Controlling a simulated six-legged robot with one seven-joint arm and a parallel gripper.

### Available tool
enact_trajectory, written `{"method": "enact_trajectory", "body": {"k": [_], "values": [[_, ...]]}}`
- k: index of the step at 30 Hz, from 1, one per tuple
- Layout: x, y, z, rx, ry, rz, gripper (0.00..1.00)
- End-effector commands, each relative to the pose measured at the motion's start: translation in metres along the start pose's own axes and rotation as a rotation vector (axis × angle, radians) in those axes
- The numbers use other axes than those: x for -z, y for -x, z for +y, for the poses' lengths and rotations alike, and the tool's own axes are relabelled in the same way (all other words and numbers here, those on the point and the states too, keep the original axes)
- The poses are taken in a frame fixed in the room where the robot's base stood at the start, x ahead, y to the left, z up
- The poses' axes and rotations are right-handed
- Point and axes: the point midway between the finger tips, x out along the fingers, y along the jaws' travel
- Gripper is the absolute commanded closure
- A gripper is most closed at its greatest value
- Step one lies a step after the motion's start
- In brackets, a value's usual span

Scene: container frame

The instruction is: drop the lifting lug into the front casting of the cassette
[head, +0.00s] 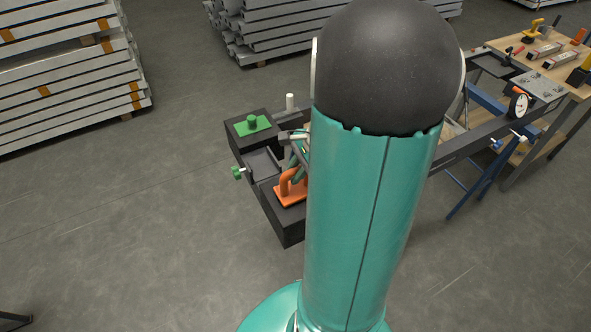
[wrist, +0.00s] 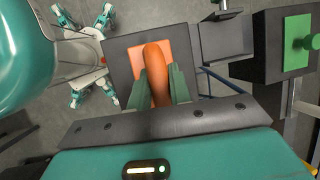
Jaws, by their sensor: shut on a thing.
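The lifting lug (head: 292,192) is orange, with a flat square plate and a raised loop. It shows over the near block of the dark cassette, the front casting (head: 286,225). In the wrist view the orange loop (wrist: 157,90) stands between the green fingers of my gripper (wrist: 158,76), which is shut on it. The plate (wrist: 143,52) lies within the outline of the dark casting (wrist: 120,55). I cannot tell whether it is seated or just above. In the head view my arm hides most of the gripper and the casting's right side.
The cassette's far block holds a green plate with a knob (head: 252,124). A lower dark section (head: 262,163) lies between the blocks, with a green-handled screw (head: 238,172) at its left. A workbench with tools (head: 545,62) stands right.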

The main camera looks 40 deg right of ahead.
Motion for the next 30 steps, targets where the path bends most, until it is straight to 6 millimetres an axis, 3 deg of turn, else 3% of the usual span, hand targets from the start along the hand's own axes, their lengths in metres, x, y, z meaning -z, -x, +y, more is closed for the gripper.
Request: {"method": "enact_trajectory", "body": {"k": [30], "values": [[0.0041, -0.0095, 0.0014, 0.003, 0.001, 0.001, 1.0]]}}
